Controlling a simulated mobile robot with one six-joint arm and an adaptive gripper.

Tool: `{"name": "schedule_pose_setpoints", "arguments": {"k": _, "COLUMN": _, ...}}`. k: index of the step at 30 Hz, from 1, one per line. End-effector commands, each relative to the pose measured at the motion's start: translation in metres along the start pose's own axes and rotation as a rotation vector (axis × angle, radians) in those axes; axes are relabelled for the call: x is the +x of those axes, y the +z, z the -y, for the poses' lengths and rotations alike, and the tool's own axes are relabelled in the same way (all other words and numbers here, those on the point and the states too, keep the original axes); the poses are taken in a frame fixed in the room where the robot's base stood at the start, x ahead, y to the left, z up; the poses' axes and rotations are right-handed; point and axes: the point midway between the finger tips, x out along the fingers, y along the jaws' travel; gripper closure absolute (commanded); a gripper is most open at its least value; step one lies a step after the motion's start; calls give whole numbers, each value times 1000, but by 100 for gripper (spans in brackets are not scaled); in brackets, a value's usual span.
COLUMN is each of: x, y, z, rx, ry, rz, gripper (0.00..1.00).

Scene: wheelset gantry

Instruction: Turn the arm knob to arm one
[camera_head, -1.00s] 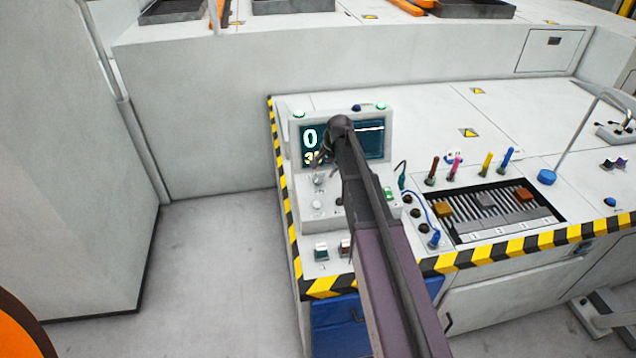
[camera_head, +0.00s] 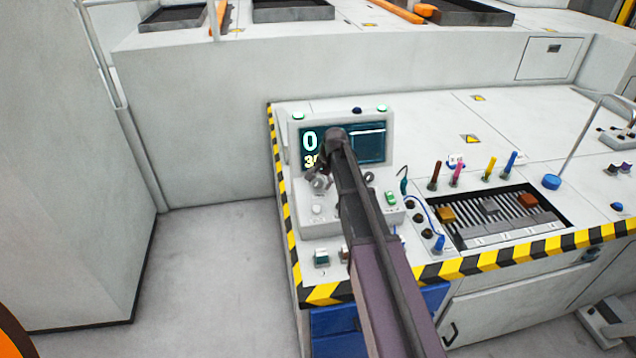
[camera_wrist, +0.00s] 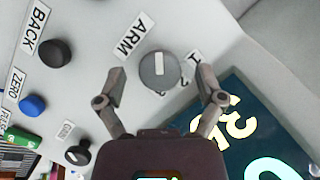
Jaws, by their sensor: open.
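The arm knob (camera_wrist: 160,71) is a round grey dial with a light pointer bar, beside the ARM label (camera_wrist: 132,36) in the wrist view. Small position numbers sit on a white strip at its right, partly hidden by a finger. My gripper (camera_wrist: 160,88) is open, with one fingertip on each side of the knob; I cannot tell whether either touches it. In the head view my gripper (camera_head: 318,180) is over the left of the control box, and the grey knob (camera_head: 319,183) shows partly between the fingers.
The screen (camera_head: 369,146) stands behind the knob. A black BACK knob (camera_wrist: 55,53), a blue ZERO button (camera_wrist: 32,105) and another black knob (camera_wrist: 79,154) lie near. Coloured handles and a slotted tray (camera_head: 556,218) are at the right. Floor is clear at left.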

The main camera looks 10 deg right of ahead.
Motion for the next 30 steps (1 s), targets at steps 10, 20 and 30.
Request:
{"name": "schedule_pose_setpoints", "arguments": {"k": 10, "x": 0, "y": 0, "z": 0, "rx": 0, "ry": 0, "rz": 0, "gripper": 78}}
{"name": "schedule_pose_setpoints", "arguments": {"k": 20, "x": 0, "y": 1, "z": 1, "rx": -2, "ry": 0, "rz": 2, "gripper": 94}}
{"name": "schedule_pose_setpoints", "arguments": {"k": 30, "x": 0, "y": 0, "z": 0, "rx": -9, "ry": 3, "rz": 2, "gripper": 94}}
